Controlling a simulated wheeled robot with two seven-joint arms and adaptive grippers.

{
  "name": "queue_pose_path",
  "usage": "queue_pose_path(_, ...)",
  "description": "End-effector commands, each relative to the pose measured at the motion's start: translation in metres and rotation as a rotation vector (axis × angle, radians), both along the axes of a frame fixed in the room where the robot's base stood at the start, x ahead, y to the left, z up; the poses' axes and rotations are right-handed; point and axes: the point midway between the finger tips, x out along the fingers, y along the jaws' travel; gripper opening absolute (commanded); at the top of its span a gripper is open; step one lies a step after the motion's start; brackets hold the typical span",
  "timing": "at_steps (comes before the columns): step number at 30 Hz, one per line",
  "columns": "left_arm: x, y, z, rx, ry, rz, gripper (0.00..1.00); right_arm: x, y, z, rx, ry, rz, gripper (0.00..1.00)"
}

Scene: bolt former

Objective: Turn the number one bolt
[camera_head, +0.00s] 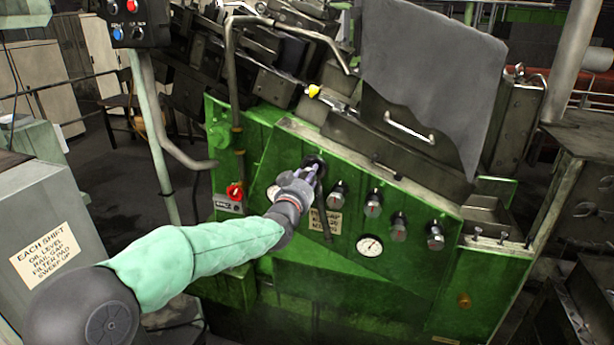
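The green machine front (345,265) carries a slanting row of dark, round bolts. The leftmost bolt (314,161) shows only as a dark rim behind my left gripper (312,172). I cannot read a number on it. My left gripper reaches in from the left and its fingertips are at this bolt, seemingly touching it. Whether the fingers are closed on it is hidden. Several other bolts stand free to the right, the nearest one (337,194) just beside the gripper. My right gripper is out of view.
A round gauge (370,246) sits below the bolts, and a red knob (235,191) is on the left. A partly covered label (334,221) is under the gripper. A bent pipe (232,90) rises above left. A grey cabinet (50,225) stands at the left.

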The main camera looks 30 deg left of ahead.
Motion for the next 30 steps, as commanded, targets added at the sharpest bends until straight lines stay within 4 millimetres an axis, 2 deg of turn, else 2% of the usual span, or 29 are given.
queue_pose_path(15,0.0,0.001,0.003,0.363,0.083,0.002,0.1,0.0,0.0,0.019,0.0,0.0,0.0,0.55)
queue_pose_path(30,0.0,0.0,0.003,0.476,0.109,0.002,0.1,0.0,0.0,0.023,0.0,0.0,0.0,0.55)
